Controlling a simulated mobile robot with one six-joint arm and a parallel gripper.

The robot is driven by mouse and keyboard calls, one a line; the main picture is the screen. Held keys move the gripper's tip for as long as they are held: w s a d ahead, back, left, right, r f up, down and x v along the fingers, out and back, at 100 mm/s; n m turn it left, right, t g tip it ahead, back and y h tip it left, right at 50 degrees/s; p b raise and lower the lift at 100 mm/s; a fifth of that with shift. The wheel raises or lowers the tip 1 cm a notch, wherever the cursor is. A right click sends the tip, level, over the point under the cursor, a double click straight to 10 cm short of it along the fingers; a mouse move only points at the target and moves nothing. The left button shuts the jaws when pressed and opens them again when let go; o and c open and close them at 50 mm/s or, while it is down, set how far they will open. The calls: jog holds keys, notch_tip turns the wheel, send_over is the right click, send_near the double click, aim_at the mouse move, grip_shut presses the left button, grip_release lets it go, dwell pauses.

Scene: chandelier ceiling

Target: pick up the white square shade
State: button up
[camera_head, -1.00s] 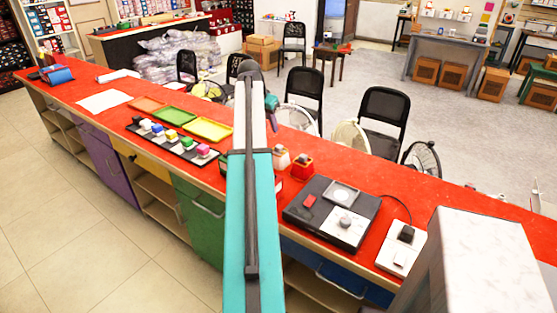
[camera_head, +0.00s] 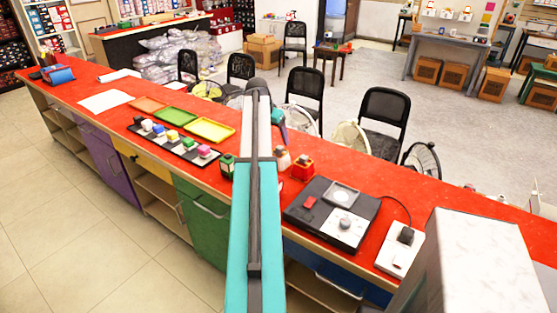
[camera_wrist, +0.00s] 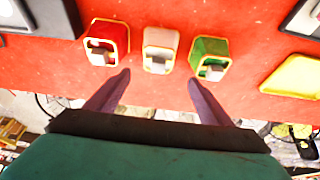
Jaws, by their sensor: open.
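The white square shade (camera_wrist: 160,48) sits on the red counter in the wrist view, between a red shade (camera_wrist: 106,42) and a green shade (camera_wrist: 209,57). It also shows in the head view (camera_head: 283,158), just right of my arm. My gripper (camera_wrist: 157,82) is open and empty. In the wrist view its two fingertips lie below the white shade in the picture, one toward each side. They appear apart from it, though the height gap is hard to tell. In the head view my arm hides part of the counter near the shades, and the fingertips cannot be made out.
The red shade (camera_head: 302,168) and green shade (camera_head: 228,166) stand close on either side. A black device (camera_head: 322,224) lies right on the counter (camera_head: 455,199). A yellow tray (camera_head: 210,131) and a strip of coloured blocks lie left. Chairs and fans stand behind.

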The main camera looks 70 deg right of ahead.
aim_at(279, 147)
jog(key=shift+x, duration=1.3)
jog(key=shift+f+p, duration=0.1)
jog(key=shift+p, duration=0.2)
jog(key=shift+p+x, duration=1)
jog(key=shift+x, duration=1.55)
jog(key=shift+s+a, duration=0.1)
jog(key=shift+a, duration=0.05)
jog(key=c, duration=1.5)
jog(key=shift+r+b, duration=1.35)
jog(key=shift+r, duration=3.65)
